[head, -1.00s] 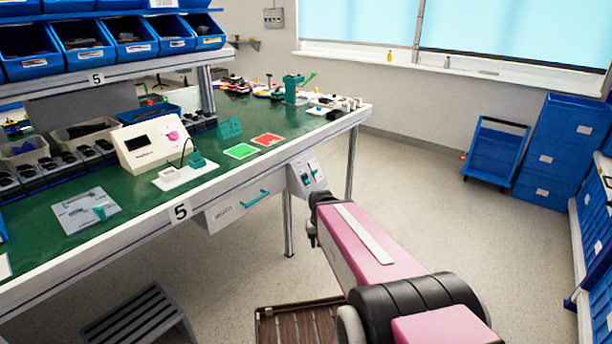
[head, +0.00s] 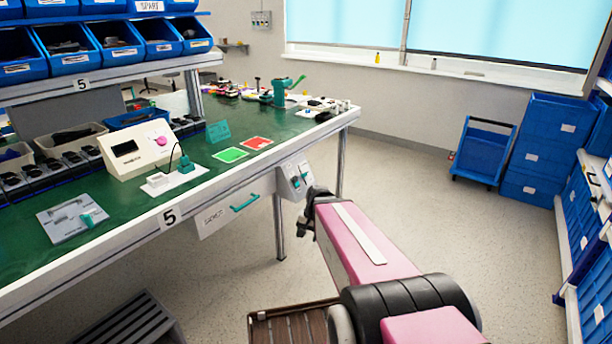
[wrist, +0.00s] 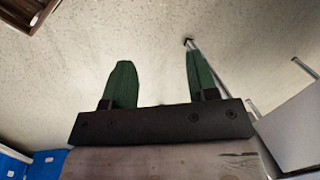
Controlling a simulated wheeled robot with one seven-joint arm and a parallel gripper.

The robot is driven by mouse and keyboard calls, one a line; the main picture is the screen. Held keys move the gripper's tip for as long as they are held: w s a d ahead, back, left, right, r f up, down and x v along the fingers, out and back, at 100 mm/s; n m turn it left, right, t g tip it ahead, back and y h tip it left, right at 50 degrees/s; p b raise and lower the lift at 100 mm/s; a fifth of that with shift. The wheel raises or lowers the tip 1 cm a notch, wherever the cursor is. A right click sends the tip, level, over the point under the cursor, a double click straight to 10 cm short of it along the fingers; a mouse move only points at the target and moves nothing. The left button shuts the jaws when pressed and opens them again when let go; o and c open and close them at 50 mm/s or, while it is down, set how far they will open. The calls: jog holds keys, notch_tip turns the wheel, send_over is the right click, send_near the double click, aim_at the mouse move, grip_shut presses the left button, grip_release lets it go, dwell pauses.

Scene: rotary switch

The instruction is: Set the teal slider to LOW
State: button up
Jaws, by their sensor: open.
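A grey plate (head: 58,226) with a teal handle (head: 88,218) lies on the green bench top at the left of the head view. A grey control box (head: 294,180) with small teal controls hangs at the bench's front corner. I cannot tell from the labels which teal part is the slider, nor read its setting. My gripper (wrist: 160,72) is open and empty, its two green fingers apart over the floor in the wrist view. In the head view the arm's end is near the control box, below and right of it; the fingers are hard to make out there.
The bench (head: 20,262) also holds a cream instrument (head: 135,150), a teal plug on a white base (head: 160,186), and green (head: 230,155) and red (head: 257,143) mats. A drawer with a teal handle (head: 245,203) is under its edge.

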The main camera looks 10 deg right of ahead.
jog(key=w+d+r+m+t+y, duration=0.2)
jog(key=w+m+y, duration=0.1)
jog(key=w+m, duration=0.4)
jog(key=m+t+y, duration=0.4)
jog(key=m+t, duration=0.3)
jog(key=m, duration=0.9)
send_near(306, 175)
jog(key=x, duration=0.6)
jog(key=r+x, duration=0.1)
jog(key=x, duration=0.2)
jog(key=shift+w+a+f, duration=0.2)
jog(key=shift+w+a, duration=0.1)
jog(key=shift+a, duration=0.05)
